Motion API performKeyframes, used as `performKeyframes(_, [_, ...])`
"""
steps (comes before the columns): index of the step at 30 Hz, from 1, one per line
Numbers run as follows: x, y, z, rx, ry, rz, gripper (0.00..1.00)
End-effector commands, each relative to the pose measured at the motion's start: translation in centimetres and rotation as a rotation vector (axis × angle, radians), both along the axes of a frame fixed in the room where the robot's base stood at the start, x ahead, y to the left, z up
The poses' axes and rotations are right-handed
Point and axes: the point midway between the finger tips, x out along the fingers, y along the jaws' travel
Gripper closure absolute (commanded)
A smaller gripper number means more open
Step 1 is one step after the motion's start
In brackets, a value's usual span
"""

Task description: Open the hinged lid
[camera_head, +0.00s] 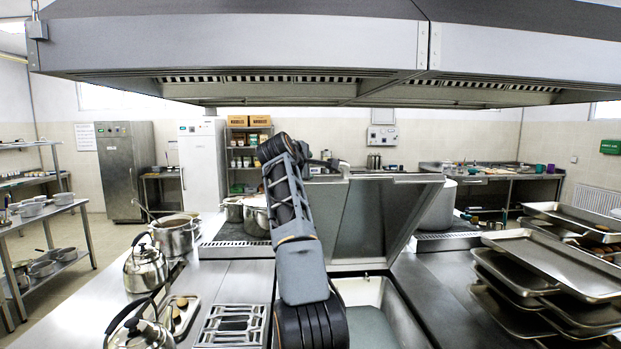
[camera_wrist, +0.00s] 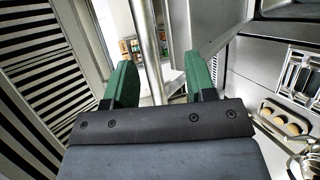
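The hinged lid (camera_head: 362,225) is a large grey metal cover in the head view. It stands raised and tilted above an open pan basin (camera_head: 358,290), right of my arm. My gripper (camera_head: 326,162) is near the lid's upper left edge; its fingertips are too small to make out there. In the wrist view my gripper (camera_wrist: 160,62) has two green fingers spread apart. A round metal bar (camera_wrist: 145,35), seemingly the lid's handle, passes between them, closer to the left finger. A gap shows between the bar and the right finger.
An extractor hood (camera_head: 230,45) hangs low overhead. Kettles (camera_head: 146,268) and pots (camera_head: 175,236) stand on the left counter. Stacked trays (camera_head: 545,262) fill the right counter. A tray with brown round items (camera_wrist: 285,118) shows in the wrist view.

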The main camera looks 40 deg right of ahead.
Motion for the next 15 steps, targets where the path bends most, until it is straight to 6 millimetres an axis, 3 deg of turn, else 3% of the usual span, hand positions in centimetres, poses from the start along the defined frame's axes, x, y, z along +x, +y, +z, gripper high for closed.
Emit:
performKeyframes(6, [-2.1,3.5,1.1,-0.001,-0.002,0.003,0.49])
performKeyframes(15, [-3.6,5.9,2.1,0.0,0.0,0.001,0.49])
